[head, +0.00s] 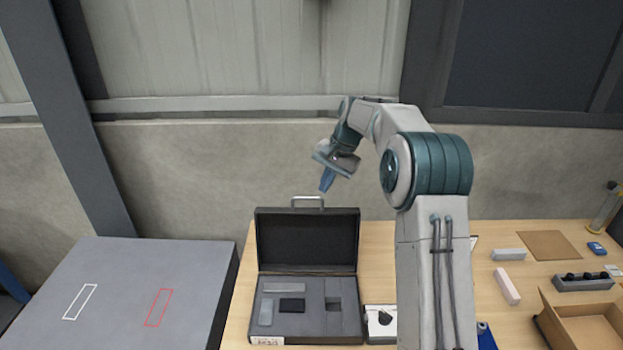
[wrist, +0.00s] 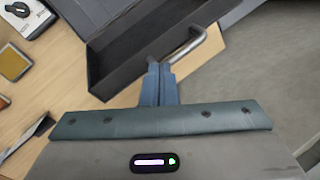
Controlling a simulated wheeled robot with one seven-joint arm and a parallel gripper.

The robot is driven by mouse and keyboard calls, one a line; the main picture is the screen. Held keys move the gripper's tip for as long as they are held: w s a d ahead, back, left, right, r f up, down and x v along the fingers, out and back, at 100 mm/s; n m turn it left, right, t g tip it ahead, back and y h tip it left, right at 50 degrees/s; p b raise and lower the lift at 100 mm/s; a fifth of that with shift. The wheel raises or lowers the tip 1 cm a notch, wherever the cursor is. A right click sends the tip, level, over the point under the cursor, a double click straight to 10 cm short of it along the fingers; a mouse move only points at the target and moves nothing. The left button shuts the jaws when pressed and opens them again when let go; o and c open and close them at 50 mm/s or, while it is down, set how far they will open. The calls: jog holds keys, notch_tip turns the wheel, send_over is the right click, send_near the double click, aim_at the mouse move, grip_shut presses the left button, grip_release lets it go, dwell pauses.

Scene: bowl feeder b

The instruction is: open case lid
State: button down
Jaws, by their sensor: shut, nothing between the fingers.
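The dark grey case (head: 347,325) sits on the wooden table with its lid (head: 307,240) standing upright, so the case is open. A metal handle (head: 307,198) is on the lid's top edge; it also shows in the wrist view (wrist: 188,47). Inside the case are foam recesses and a black block (head: 291,305). My gripper (head: 325,182) is shut and empty, just above and to the right of the handle. In the wrist view its closed blue fingers (wrist: 158,72) point at the lid near the handle; I cannot tell whether they touch it.
A small white box (head: 381,318) stands right of the case. At the right are a cardboard box (head: 585,325), a dark holder (head: 583,283), a pink block (head: 507,286) and a brown mat (head: 550,245). A grey platform (head: 130,290) with marked rectangles is at left.

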jog(key=w+a+r+n+t+h+p, duration=0.2)
jog(key=w+a+r+n+h, duration=0.2)
jog(key=w+r+n, duration=0.1)
notch_tip(320, 180, down, 9)
jog(key=s+b, duration=0.1)
jog(key=b, duration=0.5)
jog(key=shift+s+t+b, duration=0.3)
